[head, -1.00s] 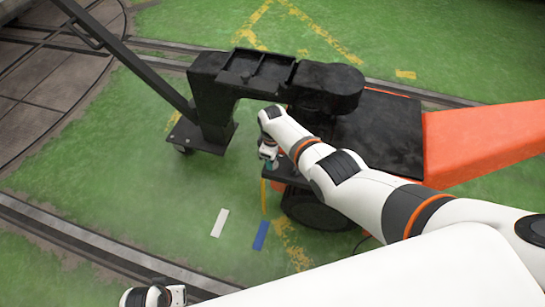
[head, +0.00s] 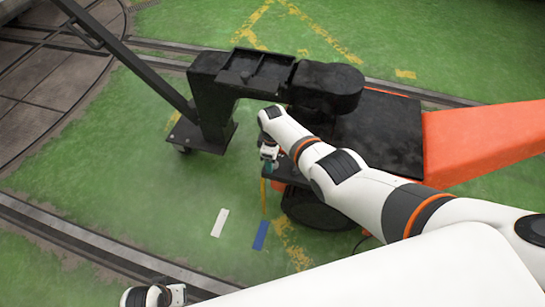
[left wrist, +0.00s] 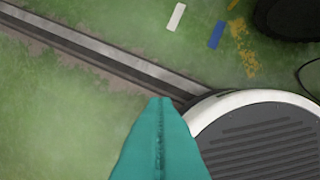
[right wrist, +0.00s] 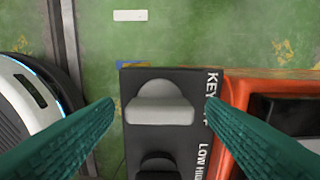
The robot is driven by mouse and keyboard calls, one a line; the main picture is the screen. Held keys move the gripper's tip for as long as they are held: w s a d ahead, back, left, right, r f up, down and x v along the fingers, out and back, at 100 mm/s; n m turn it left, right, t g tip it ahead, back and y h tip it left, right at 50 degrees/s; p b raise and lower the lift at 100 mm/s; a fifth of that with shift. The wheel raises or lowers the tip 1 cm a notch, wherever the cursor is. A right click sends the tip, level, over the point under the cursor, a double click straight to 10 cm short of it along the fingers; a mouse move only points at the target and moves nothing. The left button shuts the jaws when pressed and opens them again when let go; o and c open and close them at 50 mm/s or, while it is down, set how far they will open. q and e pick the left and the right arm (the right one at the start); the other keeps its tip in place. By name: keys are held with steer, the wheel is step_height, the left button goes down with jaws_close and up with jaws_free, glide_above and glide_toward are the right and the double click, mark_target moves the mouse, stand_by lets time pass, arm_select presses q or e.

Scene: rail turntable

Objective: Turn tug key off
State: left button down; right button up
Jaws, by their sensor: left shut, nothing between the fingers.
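The key knob (right wrist: 160,104) is a light grey rounded knob with a raised bar running crosswise. It sits on a black panel (right wrist: 190,82) lettered "KEY" on the tug (head: 385,135). My right gripper (right wrist: 159,106) is open, with one teal finger on each side of the knob and a visible gap to it on both sides. In the head view my right arm hides the panel and knob, and the right gripper (head: 268,166) shows small beside the tug. My left gripper (left wrist: 163,102) is shut and empty over the floor, away from the tug.
A second dark knob (right wrist: 158,165) sits below the key knob, beside the "LOW HIGH" lettering. The tug's orange body (head: 485,140) and black arm (head: 270,72) are close to my right arm. A rail (head: 70,235) crosses the green floor, which is open at left.

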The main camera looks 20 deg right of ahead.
steer(key=shift+r, duration=0.15)
step_height(320, 180, up, 3)
steer(key=p, duration=0.2)
steer(key=shift+r+p, duration=0.2)
steer(key=shift+p, duration=0.15)
step_height(320, 180, up, 3)
steer(key=shift+r+p, duration=0.2)
steer(key=shift+p, duration=0.75)
arm_select(q)
steer(key=s+f, duration=0.4)
steer(key=f, duration=0.3)
steer(key=s+a+f+g, duration=0.1)
steer(key=s+f, duration=0.2)
steer(key=f, duration=0.3)
steer(key=shift+s+f, duration=0.35)
arm_select(e)
steer(key=shift+r, duration=0.2)
